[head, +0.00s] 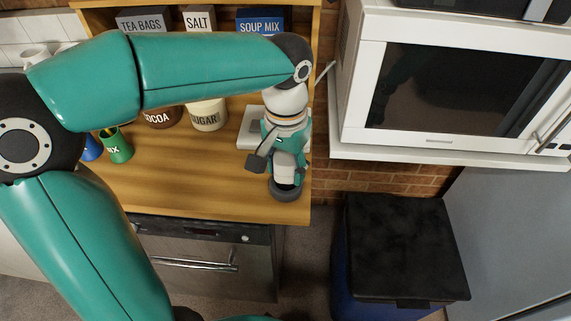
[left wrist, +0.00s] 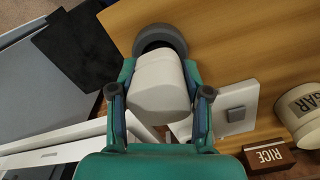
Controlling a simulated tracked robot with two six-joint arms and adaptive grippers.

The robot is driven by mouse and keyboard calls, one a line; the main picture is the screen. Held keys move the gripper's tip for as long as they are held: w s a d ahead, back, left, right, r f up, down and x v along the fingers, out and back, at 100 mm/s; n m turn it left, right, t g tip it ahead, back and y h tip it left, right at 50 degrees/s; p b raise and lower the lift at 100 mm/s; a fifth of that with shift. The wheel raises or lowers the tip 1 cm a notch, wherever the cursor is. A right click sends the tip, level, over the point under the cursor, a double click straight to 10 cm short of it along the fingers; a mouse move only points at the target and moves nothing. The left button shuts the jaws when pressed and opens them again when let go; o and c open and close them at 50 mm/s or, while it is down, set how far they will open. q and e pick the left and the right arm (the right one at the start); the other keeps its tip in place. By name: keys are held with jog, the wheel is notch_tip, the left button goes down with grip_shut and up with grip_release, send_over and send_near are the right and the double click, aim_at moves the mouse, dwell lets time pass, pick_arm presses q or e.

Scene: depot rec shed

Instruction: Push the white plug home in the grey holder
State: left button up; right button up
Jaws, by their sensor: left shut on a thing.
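The white plug (left wrist: 160,88) is a rounded pale block between the two fingers of my left gripper (left wrist: 160,95) in the left wrist view. The left gripper also shows in the head view (head: 275,160), pointing down at the front right corner of the worktop, shut on the plug. The dark grey round holder (left wrist: 160,38) lies just past the plug, which covers part of it. The holder also shows in the head view (head: 286,193), below the gripper. I cannot tell how deep the plug sits in it. My right gripper is not in view.
A white plate with a grey block (left wrist: 237,113) lies close beside the gripper. Sugar (head: 206,116) and cocoa (head: 162,117) jars and a green cup (head: 117,146) stand further left. A white microwave (head: 455,85) is at the right. The worktop (head: 195,180) is clear at front.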

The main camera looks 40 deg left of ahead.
pick_arm(q)
jog(key=shift+f+b, duration=0.45)
jog(key=shift+f, duration=0.25)
jog(key=o, duration=1.2)
jog(key=shift+o, duration=0.2)
jog(key=shift+r, duration=0.1)
notch_tip(320, 180, up, 10)
jog(key=shift+r, duration=0.9)
